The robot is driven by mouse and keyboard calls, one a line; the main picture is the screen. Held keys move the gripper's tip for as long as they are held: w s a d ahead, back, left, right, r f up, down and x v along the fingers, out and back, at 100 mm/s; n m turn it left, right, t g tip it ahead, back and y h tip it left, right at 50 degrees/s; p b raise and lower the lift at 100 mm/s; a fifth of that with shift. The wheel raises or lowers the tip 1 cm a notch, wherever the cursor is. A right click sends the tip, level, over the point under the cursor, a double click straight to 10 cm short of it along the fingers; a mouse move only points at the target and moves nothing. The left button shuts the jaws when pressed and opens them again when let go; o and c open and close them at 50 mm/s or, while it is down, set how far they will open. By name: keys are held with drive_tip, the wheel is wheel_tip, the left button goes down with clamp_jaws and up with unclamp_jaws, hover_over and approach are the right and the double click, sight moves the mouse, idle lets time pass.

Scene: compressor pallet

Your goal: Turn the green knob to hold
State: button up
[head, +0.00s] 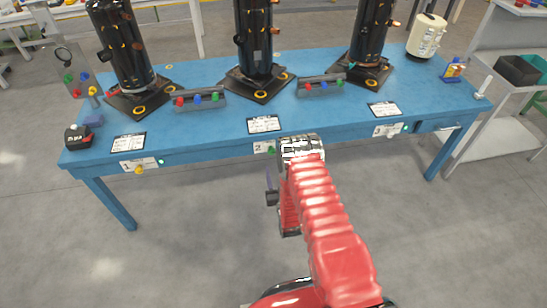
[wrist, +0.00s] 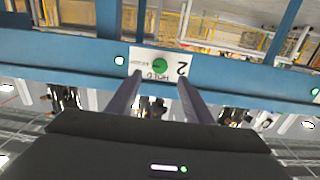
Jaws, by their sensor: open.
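The green knob (head: 271,149) sits on a white plate (head: 260,148) marked 2 on the blue table's front edge, partly beside my arm in the head view. In the wrist view the green knob (wrist: 160,66) is round and lies on the white plate (wrist: 178,53), whose "2" and "HOLD" lettering appear upside down. My gripper (wrist: 160,79) is open, its two grey fingers on either side of the knob's line in that view. I cannot tell whether they touch it.
A yellow knob (head: 139,170) is on plate 1 at the left, and plate 3 (head: 387,130) is at the right. The blue table (head: 200,135) bears three black compressors (head: 255,45) and racks of coloured caps. The floor before the table is clear.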

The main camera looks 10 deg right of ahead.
sight(272, 153)
drive_tip(key=w, duration=0.8)
drive_tip(key=shift+w, duration=0.3)
drive_tip(key=c, duration=0.9)
drive_tip(key=shift+d, duration=0.25)
drive_tip(key=shift+c, duration=0.6)
drive_tip(key=shift+a, duration=0.15)
